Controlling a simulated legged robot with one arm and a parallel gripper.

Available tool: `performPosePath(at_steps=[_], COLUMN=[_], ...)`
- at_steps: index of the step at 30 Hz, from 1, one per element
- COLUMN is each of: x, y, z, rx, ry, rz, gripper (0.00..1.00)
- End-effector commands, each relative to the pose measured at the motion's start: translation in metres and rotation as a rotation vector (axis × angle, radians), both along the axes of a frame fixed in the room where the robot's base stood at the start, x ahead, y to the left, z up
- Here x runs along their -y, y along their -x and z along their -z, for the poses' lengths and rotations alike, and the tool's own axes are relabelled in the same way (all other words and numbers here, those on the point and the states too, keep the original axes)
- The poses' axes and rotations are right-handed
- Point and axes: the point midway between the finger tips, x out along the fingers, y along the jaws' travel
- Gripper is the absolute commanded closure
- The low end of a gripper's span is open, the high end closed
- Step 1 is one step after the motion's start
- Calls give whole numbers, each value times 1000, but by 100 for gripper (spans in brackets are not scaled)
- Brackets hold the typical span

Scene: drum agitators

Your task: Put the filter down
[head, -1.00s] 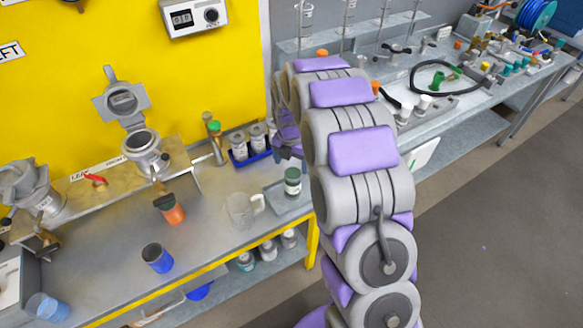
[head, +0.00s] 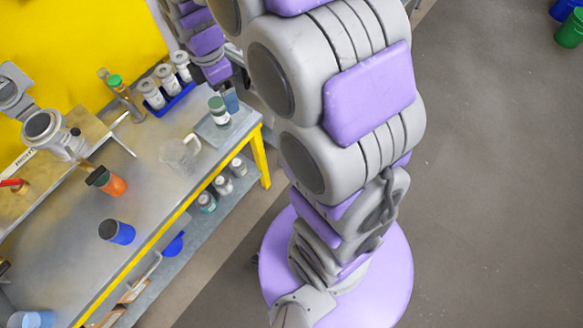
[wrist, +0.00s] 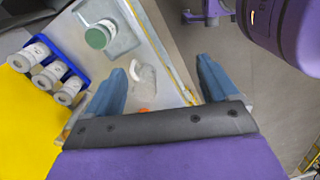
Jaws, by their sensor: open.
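I cannot tell for sure which thing is the filter. A white jar with a green lid (head: 218,112) stands upright on a small grey tray (head: 209,135) at the bench's right end. It also shows in the wrist view (wrist: 98,37). My gripper (wrist: 160,75) is open, with its two blue-grey fingers wide apart and nothing held between them. The jar lies beyond the left finger in the wrist view, apart from it. In the head view my arm hides most of the gripper; a blue finger (head: 231,101) shows just right of the jar.
A clear mug (head: 180,156) stands left of the tray. A blue rack (head: 169,97) of white jars is behind. An orange cup (head: 112,184) and a blue cup (head: 118,232) stand on the bench (head: 60,260). Open floor (head: 490,180) lies right.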

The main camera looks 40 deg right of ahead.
Motion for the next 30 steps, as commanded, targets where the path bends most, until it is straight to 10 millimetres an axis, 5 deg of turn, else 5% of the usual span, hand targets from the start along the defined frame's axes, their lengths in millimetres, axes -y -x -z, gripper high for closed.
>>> performPosePath(at_steps=[8,18,24,30], x=[4,6,7,7], y=[106,228,265,271], z=[-32,-38,-34,-33], rx=[-37,-78,-88,-88], ry=[32,105,137,144], rz=[598,1303,1534,1584], gripper=[13,13,13,13])
